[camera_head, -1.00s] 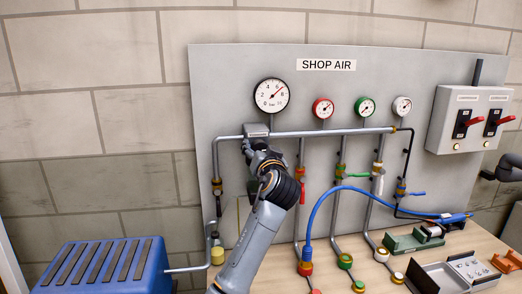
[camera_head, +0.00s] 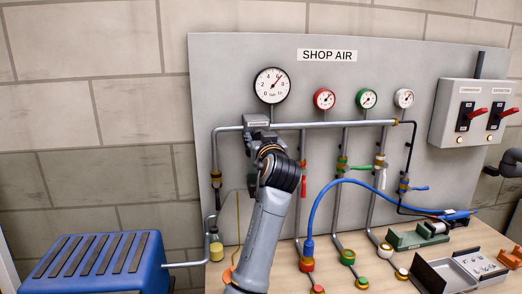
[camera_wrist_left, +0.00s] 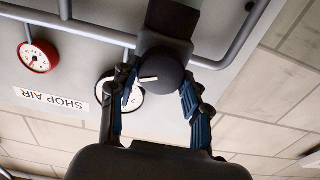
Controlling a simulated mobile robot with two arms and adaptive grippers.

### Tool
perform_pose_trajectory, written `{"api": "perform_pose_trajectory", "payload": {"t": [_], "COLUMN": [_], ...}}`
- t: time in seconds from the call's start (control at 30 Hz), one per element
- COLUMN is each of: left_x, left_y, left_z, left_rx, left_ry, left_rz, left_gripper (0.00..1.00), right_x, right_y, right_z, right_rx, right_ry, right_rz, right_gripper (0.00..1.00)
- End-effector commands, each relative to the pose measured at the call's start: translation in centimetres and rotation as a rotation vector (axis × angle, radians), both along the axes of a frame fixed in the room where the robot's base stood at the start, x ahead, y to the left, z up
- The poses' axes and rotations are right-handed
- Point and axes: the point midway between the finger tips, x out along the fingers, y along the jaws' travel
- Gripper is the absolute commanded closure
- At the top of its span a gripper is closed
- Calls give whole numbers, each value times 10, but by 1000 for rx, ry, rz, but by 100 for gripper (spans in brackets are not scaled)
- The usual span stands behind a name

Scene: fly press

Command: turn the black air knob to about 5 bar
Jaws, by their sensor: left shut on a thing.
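My left gripper (camera_head: 255,146) reaches up to the regulator (camera_head: 256,121) at the left end of the grey pipe. In the left wrist view its two fingers (camera_wrist_left: 160,86) are closed on opposite sides of the round black knob (camera_wrist_left: 163,70), which has a white mark. The knob is hidden behind the gripper in the head view. The large white gauge (camera_head: 272,86) stands above the regulator; its needle points up and right, near the 6, though the figures are small. This gauge is partly hidden behind a finger in the wrist view. My right gripper is not in view.
Red (camera_head: 325,99), green (camera_head: 367,99) and white (camera_head: 404,98) small gauges stand to the right on the panel (camera_head: 235,60). Pipes with valves run down below them. A blue hose (camera_head: 330,192) arcs over the bench. A blue ribbed unit (camera_head: 50,285) stands at the lower left.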

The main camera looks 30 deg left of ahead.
Motion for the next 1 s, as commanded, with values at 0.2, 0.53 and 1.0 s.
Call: {"api": "perform_pose_trajectory", "payload": {"t": [0.2,0.53,1.0], "left_x": [0,-1,-2], "left_y": [0,1,2], "left_z": [-5,-3,-2], "left_rx": [-170,-391,-547], "left_ry": [-127,-292,-411], "left_rz": [-2,-2,-1], "left_gripper": [84,84,84], "right_x": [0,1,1], "right_y": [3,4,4], "right_z": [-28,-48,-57], "right_rx": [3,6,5], "right_ry": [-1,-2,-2], "right_rz": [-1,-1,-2], "right_gripper": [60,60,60]}}
